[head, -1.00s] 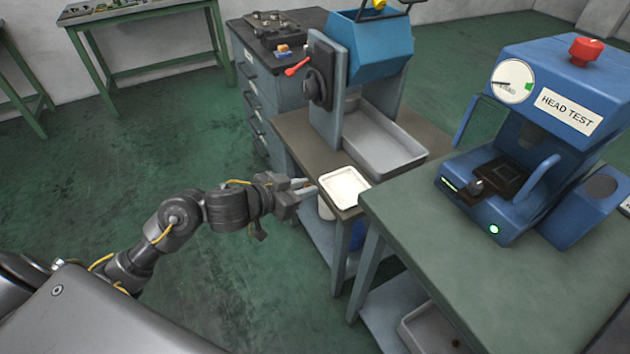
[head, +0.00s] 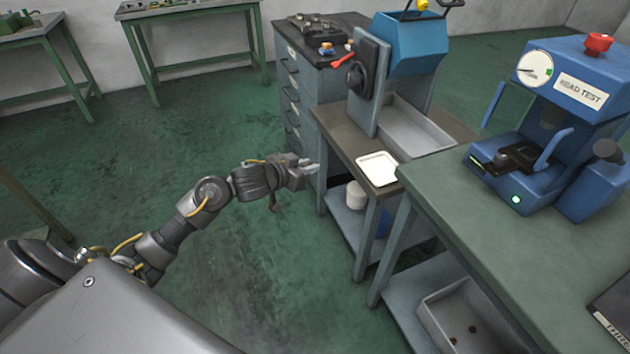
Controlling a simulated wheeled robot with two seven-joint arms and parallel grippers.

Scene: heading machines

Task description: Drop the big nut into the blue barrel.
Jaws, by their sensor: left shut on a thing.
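My left gripper (head: 308,170) reaches in from the left and is over the floor, just left of the low bench with the white tray. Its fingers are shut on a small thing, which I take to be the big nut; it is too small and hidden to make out. A blue thing (head: 383,222), partly hidden by bench legs, stands on the lower shelf to the right of the gripper; it may be the blue barrel, but I cannot tell. My right gripper is not in view.
The white tray (head: 377,169) lies on the low bench, with a white container (head: 356,196) on the shelf below. A green-topped bench (head: 500,243) carries the blue head tester (head: 560,120). A grey bin (head: 470,316) with small brown pieces sits beneath. Floor at left is clear.

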